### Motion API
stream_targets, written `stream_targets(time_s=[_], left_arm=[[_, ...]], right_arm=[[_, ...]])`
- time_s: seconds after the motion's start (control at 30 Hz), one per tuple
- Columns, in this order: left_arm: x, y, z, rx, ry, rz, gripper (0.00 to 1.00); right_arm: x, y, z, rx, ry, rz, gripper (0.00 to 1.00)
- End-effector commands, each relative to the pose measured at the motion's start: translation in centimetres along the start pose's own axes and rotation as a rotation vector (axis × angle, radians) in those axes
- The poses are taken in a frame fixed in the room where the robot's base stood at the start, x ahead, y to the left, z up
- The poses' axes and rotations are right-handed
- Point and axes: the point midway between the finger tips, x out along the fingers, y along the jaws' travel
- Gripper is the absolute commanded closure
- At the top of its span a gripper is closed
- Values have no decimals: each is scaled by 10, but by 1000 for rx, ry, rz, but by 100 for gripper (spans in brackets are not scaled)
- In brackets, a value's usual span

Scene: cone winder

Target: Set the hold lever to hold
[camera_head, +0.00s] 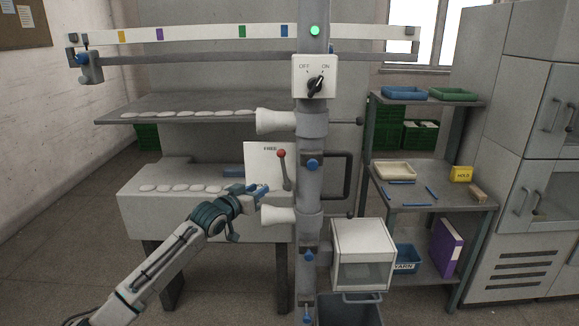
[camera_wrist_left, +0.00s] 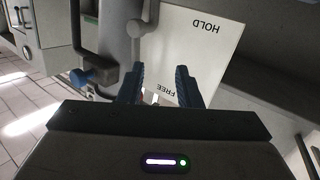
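The hold lever (camera_head: 284,170) has a red ball knob and stands up at the right edge of a white plate (camera_head: 258,163). Its knob is at the top, beside the word FREE. In the left wrist view the picture is upside down; the plate (camera_wrist_left: 195,48) reads HOLD at one end and FREE at the other. The lever's grey rod (camera_wrist_left: 135,45) runs toward the FREE end, and the left finger partly hides it. My left gripper (camera_head: 264,188) is open, left of and below the knob, in front of the plate. It also shows in the left wrist view (camera_wrist_left: 161,72). My right gripper is not in view.
A grey column (camera_head: 309,225) with a black handle (camera_head: 347,175) stands right of the lever. White cones (camera_head: 277,215) stick out above and below the plate. An OFF/ON switch box (camera_head: 315,78) is higher up. A shelf (camera_head: 420,198) stands at right.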

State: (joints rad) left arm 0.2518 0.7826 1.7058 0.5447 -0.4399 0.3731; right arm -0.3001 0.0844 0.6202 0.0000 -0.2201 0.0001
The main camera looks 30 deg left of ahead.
Motion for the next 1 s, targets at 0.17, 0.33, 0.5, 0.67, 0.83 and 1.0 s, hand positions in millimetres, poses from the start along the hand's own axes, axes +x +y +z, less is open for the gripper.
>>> stream_targets(time_s=[0.17,0.33,0.5,0.67,0.83,1.0], left_arm=[[-11,25,-58,4,69,61,69],[-3,27,-65,-1,75,65,69],[20,30,-68,-5,74,66,69],[50,32,-71,-4,74,65,69],[77,33,-71,-1,73,65,69],[91,33,-70,2,73,65,69]], right_arm=[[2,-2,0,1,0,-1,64],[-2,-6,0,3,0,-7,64],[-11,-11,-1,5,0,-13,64],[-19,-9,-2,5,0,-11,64],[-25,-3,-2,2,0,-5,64],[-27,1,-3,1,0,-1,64]])
